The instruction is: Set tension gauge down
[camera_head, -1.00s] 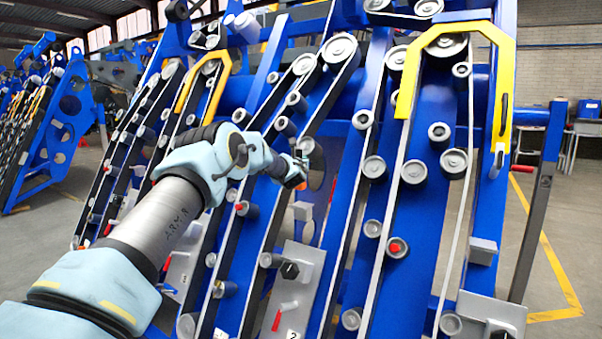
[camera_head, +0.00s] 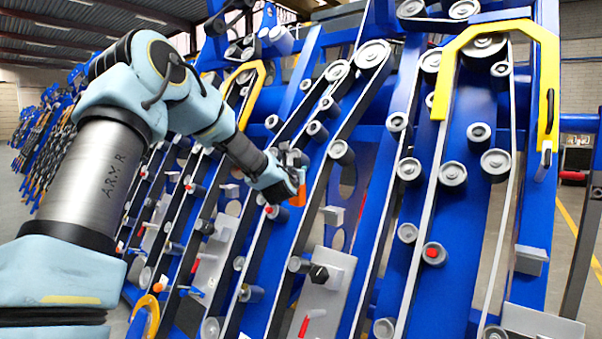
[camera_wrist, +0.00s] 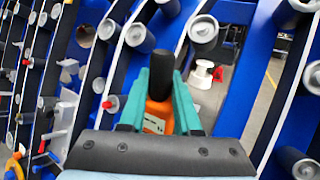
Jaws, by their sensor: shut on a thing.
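The tension gauge shows in the wrist view as an orange body (camera_wrist: 158,118) with a pale label and a black rounded end pointing away from me. My gripper (camera_wrist: 155,98) is shut on it, with teal fingers on both sides. In the head view my gripper (camera_head: 296,178) is in front of the belts of the blue chassis, and a small orange part of the gauge (camera_head: 298,197) shows below the fingers. The gauge appears held in the air; I cannot tell whether it touches a belt. Most of it is hidden by the gripper in the head view.
The blue chassis (camera_head: 475,210) with several belts and grey rollers fills the middle and right. A yellow guard (camera_head: 547,75) arches over the right belt. Grey plates (camera_head: 325,285) stick out low down. The wrist view shows a white stool-like object (camera_wrist: 203,73) on the floor behind.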

